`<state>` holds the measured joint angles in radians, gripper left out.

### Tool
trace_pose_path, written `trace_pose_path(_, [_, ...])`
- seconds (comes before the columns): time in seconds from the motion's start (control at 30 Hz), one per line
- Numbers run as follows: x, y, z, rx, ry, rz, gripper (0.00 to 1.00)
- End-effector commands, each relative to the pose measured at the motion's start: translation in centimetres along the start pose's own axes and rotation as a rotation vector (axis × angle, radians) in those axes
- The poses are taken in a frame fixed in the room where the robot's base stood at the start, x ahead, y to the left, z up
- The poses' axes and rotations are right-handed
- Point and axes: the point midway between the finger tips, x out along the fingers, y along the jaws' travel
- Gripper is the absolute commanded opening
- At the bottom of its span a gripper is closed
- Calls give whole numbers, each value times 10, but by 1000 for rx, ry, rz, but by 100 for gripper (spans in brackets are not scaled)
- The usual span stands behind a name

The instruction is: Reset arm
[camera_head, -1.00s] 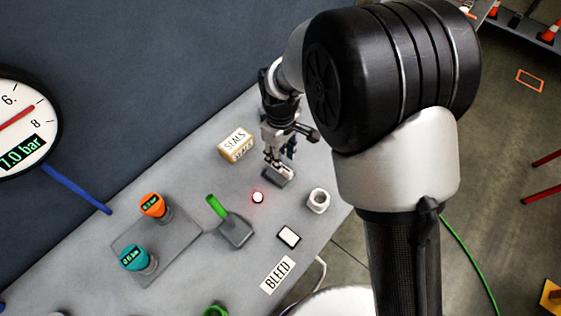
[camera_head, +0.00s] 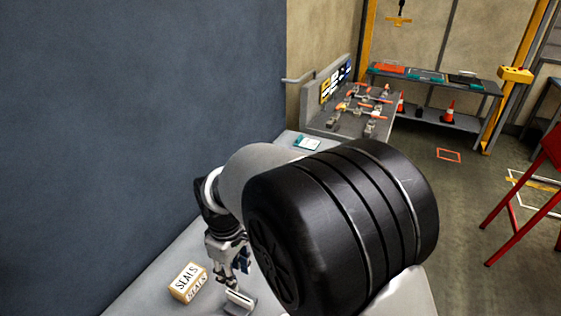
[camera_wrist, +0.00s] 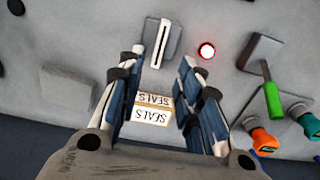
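My arm fills the middle of the head view, and my gripper (camera_head: 232,282) hangs at its end over the grey bench (camera_head: 150,275). In the wrist view my gripper (camera_wrist: 163,62) has its two blue-padded fingers spread apart, with nothing held between them. A small box labelled SEALS (camera_head: 188,283) stands left of the gripper in the head view. It also shows between the fingers in the wrist view (camera_wrist: 152,110), lower down on the bench. A grey slotted block (camera_head: 240,301) sits just below the gripper, and beyond the fingertips in the wrist view (camera_wrist: 163,42).

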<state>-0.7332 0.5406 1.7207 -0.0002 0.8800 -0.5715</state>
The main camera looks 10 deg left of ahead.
Motion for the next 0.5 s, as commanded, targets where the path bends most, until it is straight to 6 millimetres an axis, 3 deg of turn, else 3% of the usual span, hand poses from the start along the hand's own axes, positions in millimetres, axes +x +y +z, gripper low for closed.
trace_pose_path(0.13, [-15, 8, 14, 49, 15, 10, 32])
trace_pose_path(0.23, [-44, 21, 43, 149, 44, 30, 32])
trace_pose_path(0.37, [-89, 34, 104, 343, 94, 65, 32])
trace_pose_path(0.5, [-125, 31, 173, 560, 150, 106, 32])
